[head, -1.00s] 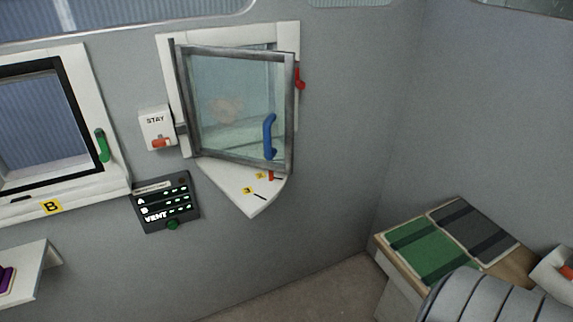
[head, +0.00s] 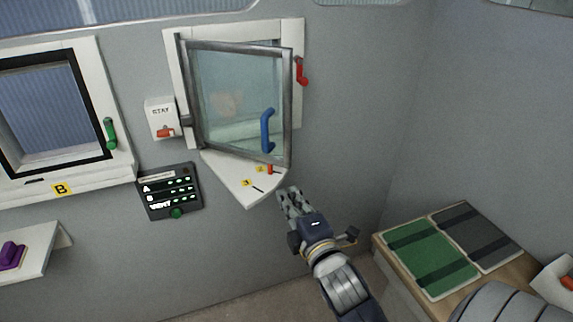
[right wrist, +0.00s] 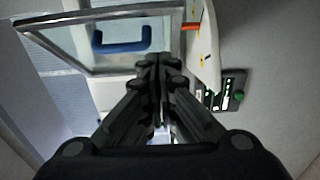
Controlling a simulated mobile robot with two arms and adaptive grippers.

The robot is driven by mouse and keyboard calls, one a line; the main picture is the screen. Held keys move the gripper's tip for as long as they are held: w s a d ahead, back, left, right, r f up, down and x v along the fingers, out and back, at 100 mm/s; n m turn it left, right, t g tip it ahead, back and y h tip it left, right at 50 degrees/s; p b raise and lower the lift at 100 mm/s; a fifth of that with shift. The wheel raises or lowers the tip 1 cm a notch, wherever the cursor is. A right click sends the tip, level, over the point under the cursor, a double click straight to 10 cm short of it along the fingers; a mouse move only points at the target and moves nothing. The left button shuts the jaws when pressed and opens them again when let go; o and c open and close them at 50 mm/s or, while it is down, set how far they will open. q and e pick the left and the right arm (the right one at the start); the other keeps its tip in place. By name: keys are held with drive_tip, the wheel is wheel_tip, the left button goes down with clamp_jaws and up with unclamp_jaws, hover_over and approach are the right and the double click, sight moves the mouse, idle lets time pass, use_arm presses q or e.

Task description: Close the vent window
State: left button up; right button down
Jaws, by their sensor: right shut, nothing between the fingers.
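The vent window (head: 235,100) is a grey-framed glass pane, hinged at its left side and swung open out of its white wall frame (head: 297,35). It has a blue handle (head: 267,130) near its free right edge. A red latch (head: 301,71) sits on the right side of the frame. A white numbered sill plate (head: 245,181) with a small orange peg (head: 270,169) lies under the pane. My right gripper (head: 287,194) is shut and empty, just below and right of the plate. In the right wrist view the blue handle (right wrist: 122,46) shows ahead. My left gripper is not in view.
A STAY box (head: 162,119) with a red lever is left of the window. A status panel (head: 169,191) is below it. Window B (head: 111,133) with a green handle is at left. A bench with green and grey pads (head: 432,258) stands at right.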

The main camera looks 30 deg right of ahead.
drive_tip(key=p, duration=0.3)
approach(282, 164)
drive_tip(key=w+a+r, duration=0.4)
drive_tip(key=shift+w+d+f+p, duration=0.2)
drive_tip(key=shift+w+d, duration=0.2)
drive_tip(key=shift+d, duration=0.2)
drive_tip(key=shift+w+d+f+p, duration=0.1)
drive_tip(key=shift+w+d+p, duration=0.2)
drive_tip(key=shift+d, duration=0.35)
drive_tip(key=shift+w+d+f+p, duration=0.1)
drive_tip(key=shift+w+d+p, duration=0.05)
drive_tip(key=shift+w+d, duration=0.4)
drive_tip(key=shift+s, duration=0.1)
drive_tip(key=shift+d, duration=0.1)
